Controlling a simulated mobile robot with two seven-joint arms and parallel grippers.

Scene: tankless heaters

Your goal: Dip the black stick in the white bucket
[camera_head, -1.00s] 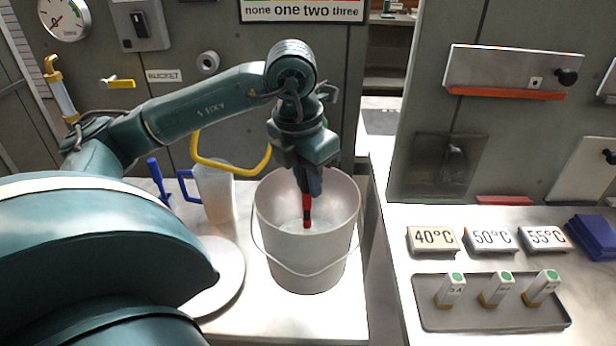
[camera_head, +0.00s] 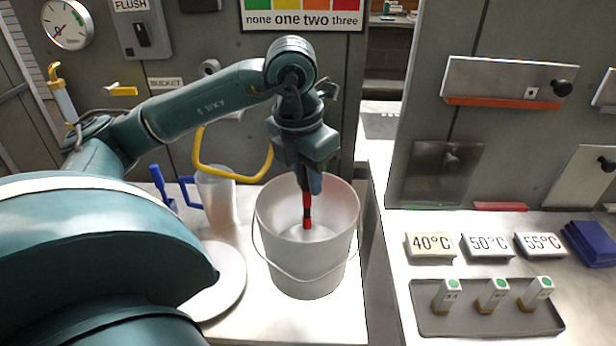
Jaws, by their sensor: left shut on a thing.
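The white bucket (camera_head: 305,262) stands upright on the left counter, with its wire handle hanging down at the front. My left gripper (camera_head: 311,184) points down over the bucket's opening, its fingertips around rim height. It is shut on a thin stick (camera_head: 307,203), which shows red with a black band. The stick hangs roughly upright inside the bucket outline. I cannot tell whether its lower tip touches the pale bottom or any liquid. The upper part of the stick is hidden by the gripper. My right gripper is not in view.
A clear jug (camera_head: 217,203) with a blue handle and a white round plate (camera_head: 222,283) stand left of the bucket. A yellow loop handle (camera_head: 232,174) is behind. On the right counter are temperature signs (camera_head: 430,245) and a grey tray (camera_head: 450,324) with several small labelled blocks.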

